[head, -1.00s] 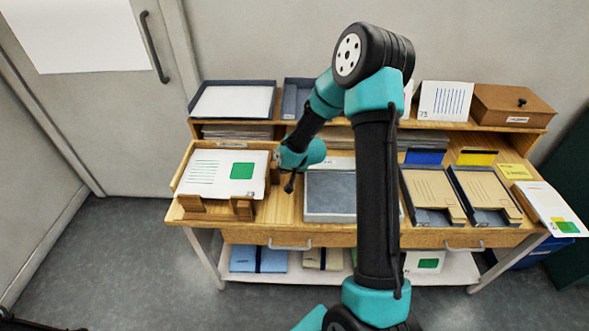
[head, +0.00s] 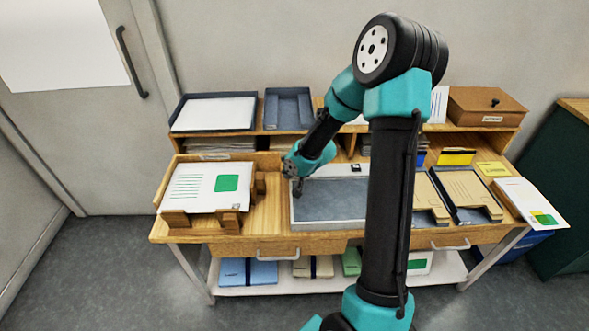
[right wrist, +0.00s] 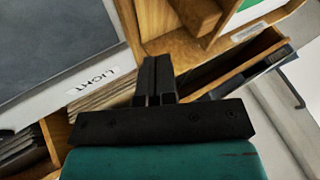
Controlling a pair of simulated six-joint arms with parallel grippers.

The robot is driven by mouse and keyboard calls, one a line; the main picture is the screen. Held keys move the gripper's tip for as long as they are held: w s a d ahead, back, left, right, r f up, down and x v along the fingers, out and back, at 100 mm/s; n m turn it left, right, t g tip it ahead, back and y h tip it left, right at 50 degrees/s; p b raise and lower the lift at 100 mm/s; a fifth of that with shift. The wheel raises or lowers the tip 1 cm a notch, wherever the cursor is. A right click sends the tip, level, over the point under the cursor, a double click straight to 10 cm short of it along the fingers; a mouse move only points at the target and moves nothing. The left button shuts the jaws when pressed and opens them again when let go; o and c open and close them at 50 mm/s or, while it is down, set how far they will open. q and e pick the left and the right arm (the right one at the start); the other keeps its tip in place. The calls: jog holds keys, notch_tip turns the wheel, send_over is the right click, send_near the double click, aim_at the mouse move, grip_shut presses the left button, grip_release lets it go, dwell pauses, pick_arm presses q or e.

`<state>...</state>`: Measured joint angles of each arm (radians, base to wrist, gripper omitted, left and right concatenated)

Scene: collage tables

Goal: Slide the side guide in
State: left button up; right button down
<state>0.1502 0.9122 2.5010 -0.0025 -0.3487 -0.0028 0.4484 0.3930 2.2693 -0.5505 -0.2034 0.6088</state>
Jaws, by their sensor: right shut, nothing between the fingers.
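In the head view a stack of white sheets with a green square (head: 227,183) lies in a wooden tray (head: 215,157) on the left of the table. The wooden side guide (head: 259,185) stands close along the right edge of the stack; whether it touches the sheets I cannot tell. My right gripper (head: 297,188) is right of the guide, near the left rim of a grey-lined box, apart from the guide. In the right wrist view its black fingers (right wrist: 155,80) are together and empty, with wooden blocks beyond them. My left gripper is not in view.
The grey-lined box (head: 330,223) stands right of the tray. Two dark trays with brown folders (head: 462,190) are farther right. A shelf with paper trays (head: 213,113) and a brown box (head: 497,106) runs along the back. My right arm hides part of the table.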

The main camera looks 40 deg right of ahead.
jog(key=shift+v, duration=1.85)
jog(key=shift+w+a+f, duration=0.1)
